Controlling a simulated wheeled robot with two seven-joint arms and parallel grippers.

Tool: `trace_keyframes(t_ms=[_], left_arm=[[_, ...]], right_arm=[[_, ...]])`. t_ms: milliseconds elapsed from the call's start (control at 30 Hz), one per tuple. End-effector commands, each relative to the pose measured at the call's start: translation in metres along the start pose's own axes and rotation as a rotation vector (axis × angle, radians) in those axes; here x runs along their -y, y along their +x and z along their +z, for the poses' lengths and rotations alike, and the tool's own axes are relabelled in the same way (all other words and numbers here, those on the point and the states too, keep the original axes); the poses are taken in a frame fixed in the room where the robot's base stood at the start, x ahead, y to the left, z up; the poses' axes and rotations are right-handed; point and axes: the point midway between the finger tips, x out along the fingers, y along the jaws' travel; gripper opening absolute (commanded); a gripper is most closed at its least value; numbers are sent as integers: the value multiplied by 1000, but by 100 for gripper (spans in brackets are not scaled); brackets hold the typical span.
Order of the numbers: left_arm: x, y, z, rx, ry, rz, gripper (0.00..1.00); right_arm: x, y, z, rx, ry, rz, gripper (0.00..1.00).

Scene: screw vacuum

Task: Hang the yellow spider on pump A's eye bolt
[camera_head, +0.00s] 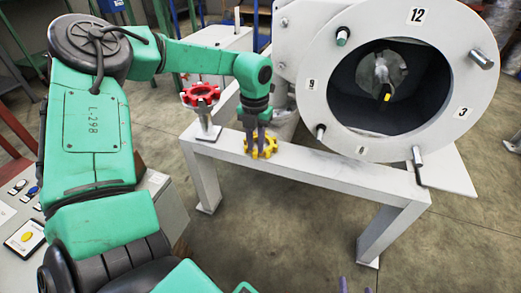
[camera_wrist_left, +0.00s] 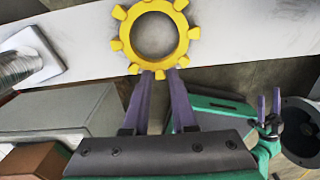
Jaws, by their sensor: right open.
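The yellow spider (camera_head: 264,148) is a toothed ring on the white bench beam (camera_head: 330,170). In the left wrist view the ring (camera_wrist_left: 187,34) shows face on, with an open centre. My left gripper (camera_head: 260,138) points down at it in the head view. Its two purple fingertips (camera_wrist_left: 160,74) are at the ring's near edge, one on each side of a tooth; I cannot tell whether they pinch it. My right gripper (camera_wrist_left: 269,103) is open and empty, and its fingertips (camera_head: 355,286) show at the head view's bottom edge. I cannot make out pump A's eye bolt.
A red toothed wheel (camera_head: 201,95) tops a post at the beam's left end. A large white round housing (camera_head: 435,130) with numbers, pegs and an open bore stands behind the beam. A control panel (camera_head: 24,238) is at left. Floor in front of the beam is clear.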

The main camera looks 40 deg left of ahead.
Motion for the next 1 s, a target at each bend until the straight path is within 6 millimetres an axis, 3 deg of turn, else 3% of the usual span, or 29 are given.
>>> trace_keyframes(t_ms=[300,400,633,667,700,733,1000], left_arm=[[0,16,0,0,0,-1,25],[0,19,0,1,0,-2,25],[0,19,0,1,0,-2,25],[0,19,0,1,0,-1,21],[0,19,0,1,0,-1,6],[0,19,0,1,0,-1,0],[0,18,0,1,0,-1,0]], right_arm=[[3,25,-81,-214,-64,-25,84],[4,27,-95,-250,-75,-29,84],[5,27,-99,-260,-79,-30,84],[5,27,-99,-260,-79,-30,84],[5,27,-99,-260,-78,-30,84],[5,27,-99,-260,-78,-30,84],[5,27,-98,-258,-78,-31,84]])
